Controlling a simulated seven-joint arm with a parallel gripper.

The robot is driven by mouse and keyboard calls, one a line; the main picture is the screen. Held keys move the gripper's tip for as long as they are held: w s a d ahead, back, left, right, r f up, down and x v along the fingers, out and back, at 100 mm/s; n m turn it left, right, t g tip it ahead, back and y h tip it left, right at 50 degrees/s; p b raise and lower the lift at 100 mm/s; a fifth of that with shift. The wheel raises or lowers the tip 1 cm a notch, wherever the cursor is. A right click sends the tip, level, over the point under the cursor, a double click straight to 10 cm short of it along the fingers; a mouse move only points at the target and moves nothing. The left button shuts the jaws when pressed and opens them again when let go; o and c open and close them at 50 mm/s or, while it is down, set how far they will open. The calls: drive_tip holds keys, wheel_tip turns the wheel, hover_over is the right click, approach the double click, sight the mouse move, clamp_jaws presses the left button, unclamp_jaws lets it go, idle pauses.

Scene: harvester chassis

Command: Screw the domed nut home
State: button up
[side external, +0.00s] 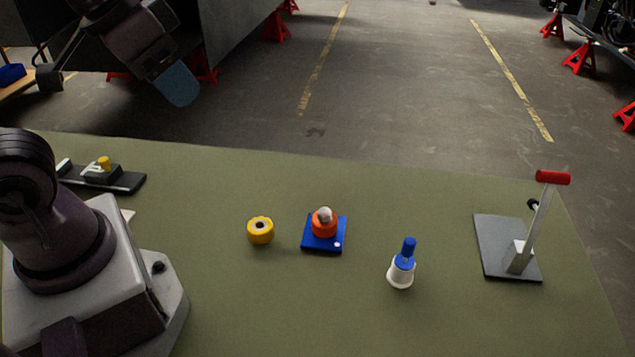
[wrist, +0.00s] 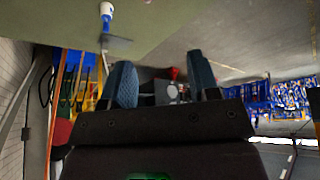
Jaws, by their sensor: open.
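A silver domed nut (side external: 324,214) sits on top of an orange round body (side external: 324,229). The orange body stands on a blue square base (side external: 312,246) near the middle of the green table. From this distance I cannot tell how far down the nut sits on its thread. My gripper (side external: 178,88) is at the upper left of the side view, high and well away from the nut, with a blue finger showing. In the wrist view my gripper (wrist: 161,82) has its two blue fingers apart, with nothing held between them. I cannot make out the nut in the wrist view.
A yellow ring (side external: 260,231) lies left of the blue base. A white bottle with a blue top (side external: 402,268) and a red-handled lever on a grey plate (side external: 491,251) stand to the right. A dark fixture with a yellow knob (side external: 103,172) is at the left. Table (side external: 420,200) between them is clear.

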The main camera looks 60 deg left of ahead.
drive_tip(key=w+f+m+g, duration=0.2)
drive_tip(key=w+f+g, duration=0.2)
drive_tip(key=w+f, duration=0.25)
drive_tip(key=m+g, duration=0.1)
drive_tip(key=m, duration=1.2)
hover_over(325, 212)
wheel_tip(325, 212, down, 10)
drive_tip(key=f, duration=1.3)
drive_tip(key=shift+w+a, duration=0.2)
drive_tip(key=shift+a, duration=0.15)
drive_tip(key=shift+c, duration=1.4)
drive_tip(key=shift+c, duration=0.5)
